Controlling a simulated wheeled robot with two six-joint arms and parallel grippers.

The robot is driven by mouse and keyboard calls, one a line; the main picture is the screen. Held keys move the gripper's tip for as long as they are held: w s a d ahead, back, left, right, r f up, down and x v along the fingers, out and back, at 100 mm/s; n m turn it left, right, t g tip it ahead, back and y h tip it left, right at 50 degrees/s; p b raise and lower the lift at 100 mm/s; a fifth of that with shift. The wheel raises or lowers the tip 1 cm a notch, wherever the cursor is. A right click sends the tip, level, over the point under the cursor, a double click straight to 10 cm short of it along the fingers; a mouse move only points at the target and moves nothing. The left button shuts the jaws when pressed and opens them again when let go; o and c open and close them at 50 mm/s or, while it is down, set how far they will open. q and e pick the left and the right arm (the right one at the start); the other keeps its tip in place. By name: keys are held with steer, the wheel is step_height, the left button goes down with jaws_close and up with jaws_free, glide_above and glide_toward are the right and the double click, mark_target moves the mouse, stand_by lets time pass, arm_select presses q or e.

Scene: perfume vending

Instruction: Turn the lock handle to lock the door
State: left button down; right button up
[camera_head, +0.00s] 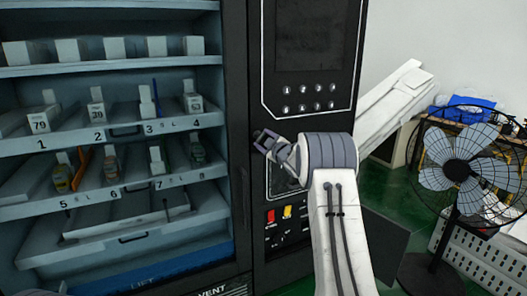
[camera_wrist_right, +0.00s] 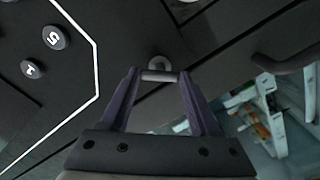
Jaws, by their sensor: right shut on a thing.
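The lock handle (camera_wrist_right: 160,75) is a small grey bar on a round mount on the black front of the vending machine (camera_head: 255,60). My right gripper (camera_wrist_right: 160,78) has its two purple fingers closed on the ends of this bar. In the head view my right gripper (camera_head: 262,140) reaches the black panel from the right, and its own wrist hides most of the handle. The door (camera_head: 233,100), with shelves seen behind it, is left of the panel and looks flush with it.
Shelves (camera_head: 110,142) with several boxes and bottles fill the left. A dark door pull (camera_head: 245,190) is below my right gripper. Panel buttons (camera_head: 310,95) are above right of it. A standing fan (camera_head: 460,170) is at the right on a green floor.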

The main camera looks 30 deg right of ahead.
steer(key=n+b, duration=0.4)
steer(key=shift+f+n+b, duration=0.25)
steer(key=shift+n+b, duration=0.05)
steer(key=shift+b, duration=0.05)
steer(key=shift+r+n+b, duration=0.1)
steer(key=shift+n+b, duration=1.4)
steer(key=shift+n, duration=0.3)
steer(key=o, duration=1.4)
steer(key=shift+c, duration=0.2)
steer(key=shift+r, duration=0.1)
steer(key=shift+s, duration=0.1)
